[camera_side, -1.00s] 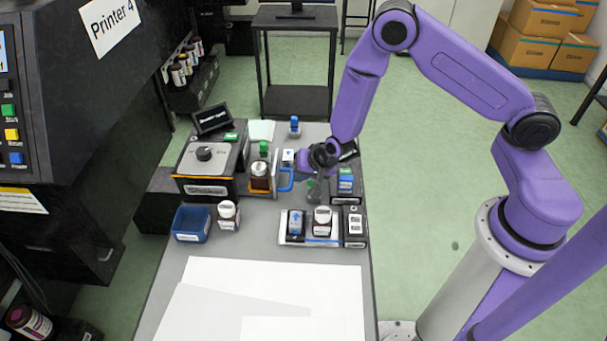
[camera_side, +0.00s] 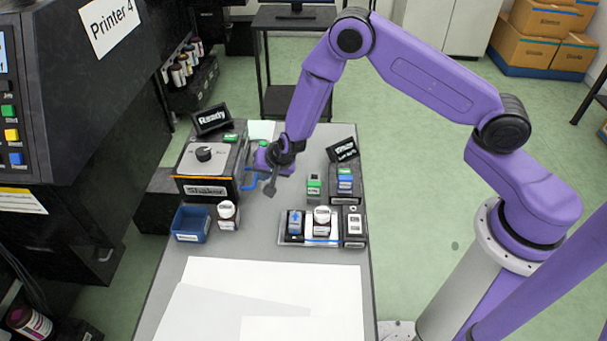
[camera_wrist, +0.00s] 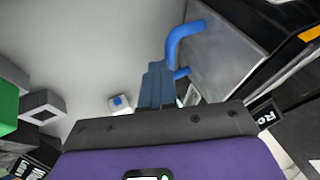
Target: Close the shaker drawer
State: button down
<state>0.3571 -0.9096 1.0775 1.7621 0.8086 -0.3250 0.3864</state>
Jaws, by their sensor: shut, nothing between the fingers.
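The shaker (camera_side: 207,162) is a dark box with a grey top and a knob, at the left of the table in the side view. Its drawer's blue handle (camera_side: 250,183) now sits close to the shaker's right side, so the drawer looks pushed in. My gripper (camera_side: 268,191) is shut and empty, just right of the handle. In the wrist view, the shut fingers (camera_wrist: 155,85) are beside the blue handle (camera_wrist: 186,38) on the grey drawer front (camera_wrist: 228,62). Whether they touch it is unclear. The bottle seen earlier in the drawer is out of sight.
A sign (camera_side: 212,120) behind the shaker reads "Ready". A blue bin (camera_side: 191,224) and a white-capped bottle (camera_side: 228,215) stand in front of the shaker. A tray (camera_side: 284,241) with bottles and several small blocks are to the right. White sheets (camera_side: 270,285) cover the front table.

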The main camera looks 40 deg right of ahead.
jog(key=shift+w+a, duration=0.15)
jog(key=shift+a, duration=0.15)
jog(key=s+d, duration=0.3)
jog(key=shift+d+r, duration=0.3)
jog(key=shift+r, duration=0.1)
jog(key=s+a+r+n+g+y, duration=0.2)
jog(key=s+r+n, duration=0.3)
jog(key=s+r, duration=0.5)
jog(key=s+a+r+n+g+y, duration=0.1)
jog(key=s+a+r+n+g, duration=0.3)
jog(key=s+r, duration=0.6)
jog(key=s+d+r+n+h, duration=0.3)
jog(key=s+d+n, duration=0.8)
jog(key=s, duration=0.5)
jog(key=d+r, duration=0.1)
jog(key=d, duration=0.1)
jog(key=shift+d+r, duration=0.15)
jog(key=shift+d, duration=0.25)
